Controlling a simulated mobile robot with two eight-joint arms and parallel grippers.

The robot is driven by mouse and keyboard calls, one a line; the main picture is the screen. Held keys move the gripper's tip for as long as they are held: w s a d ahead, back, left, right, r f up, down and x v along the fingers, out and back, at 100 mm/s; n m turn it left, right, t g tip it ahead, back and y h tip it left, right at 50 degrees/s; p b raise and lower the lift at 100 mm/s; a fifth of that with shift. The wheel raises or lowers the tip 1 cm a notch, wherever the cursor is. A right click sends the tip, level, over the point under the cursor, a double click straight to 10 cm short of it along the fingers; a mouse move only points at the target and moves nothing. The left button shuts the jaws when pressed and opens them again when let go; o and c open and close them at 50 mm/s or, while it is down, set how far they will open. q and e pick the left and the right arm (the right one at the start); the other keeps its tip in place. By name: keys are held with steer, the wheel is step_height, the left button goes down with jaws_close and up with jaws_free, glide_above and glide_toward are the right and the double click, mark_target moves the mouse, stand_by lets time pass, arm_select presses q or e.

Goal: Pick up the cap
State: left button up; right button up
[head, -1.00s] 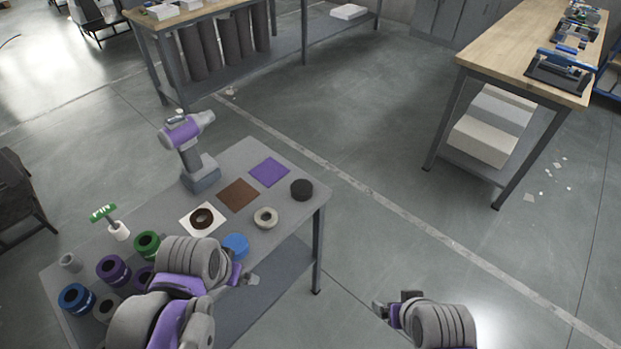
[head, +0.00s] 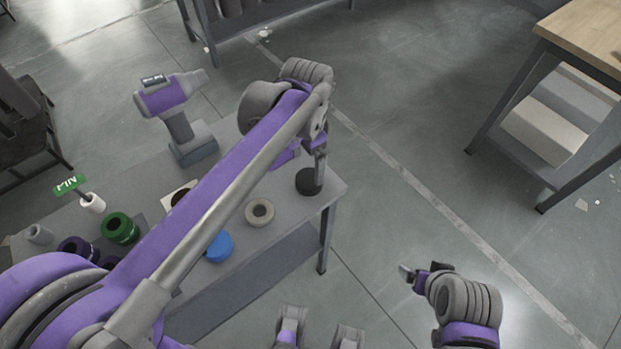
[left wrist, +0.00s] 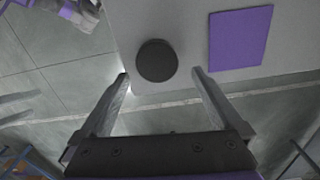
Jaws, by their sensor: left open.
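The cap, a dark grey round disc (head: 309,182), lies flat near the right corner of the grey table. It also shows in the left wrist view (left wrist: 157,61), just beyond and between the fingertips. My left gripper (head: 318,160) points down above it in the head view. In the left wrist view the left gripper (left wrist: 160,78) is open and empty, with a finger to each side of the cap's near edge. My right gripper (head: 422,271) is off the table at the lower right, and its jaw gap is unclear.
The grey table (head: 285,215) holds a beige ring (head: 260,212), a blue disc (head: 219,247), a purple drill (head: 178,118) and a green roll (head: 119,228). A purple square (left wrist: 240,38) lies right of the cap in the wrist view. My left arm hides the table's middle.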

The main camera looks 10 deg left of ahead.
mark_target(309, 178)
arm_select(q)
steer(key=shift+f, duration=0.7)
steer(key=f, duration=0.4)
steer(key=shift+s+d+f+b, duration=0.1)
steer(key=shift+d+f+b, duration=0.15)
steer(key=shift+f+b, duration=0.15)
steer(key=c, duration=1.2)
step_height(309, 178, up, 12)
steer(key=p, duration=0.3)
